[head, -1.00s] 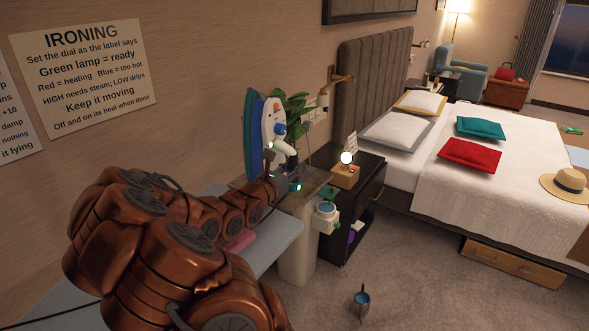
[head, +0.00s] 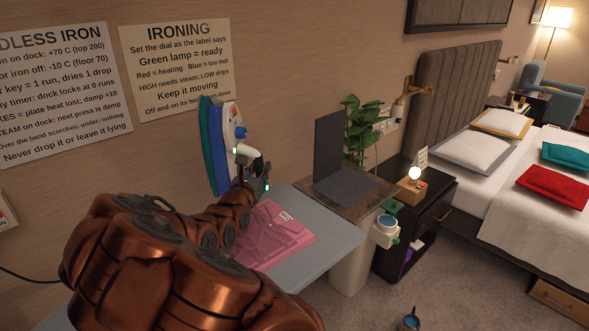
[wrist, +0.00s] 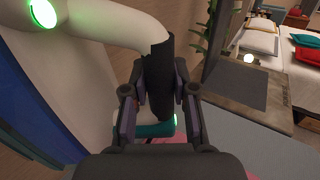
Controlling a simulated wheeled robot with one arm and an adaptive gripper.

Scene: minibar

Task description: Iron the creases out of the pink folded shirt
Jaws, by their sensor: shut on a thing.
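The pink folded shirt (head: 275,240) lies flat on the pale blue ironing board (head: 330,250), with visible crease lines and a small label near its far edge. My arm hides its left part. The iron (head: 232,128) is white with a blue knob and stands nose up, with blue and teal layers on its left side. My gripper (head: 258,178) is shut on its handle; the wrist view shows the fingers around the dark grip (wrist: 160,75). The iron is held above the board's far side, apart from the shirt. A green lamp (wrist: 42,14) glows on it.
A dark upright dock-like stand (head: 345,165) is on a small table right of the board, by a plant (head: 362,130). A nightstand (head: 430,215) with a lit lamp and the bed (head: 500,180) are further right. The wall is close behind the iron.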

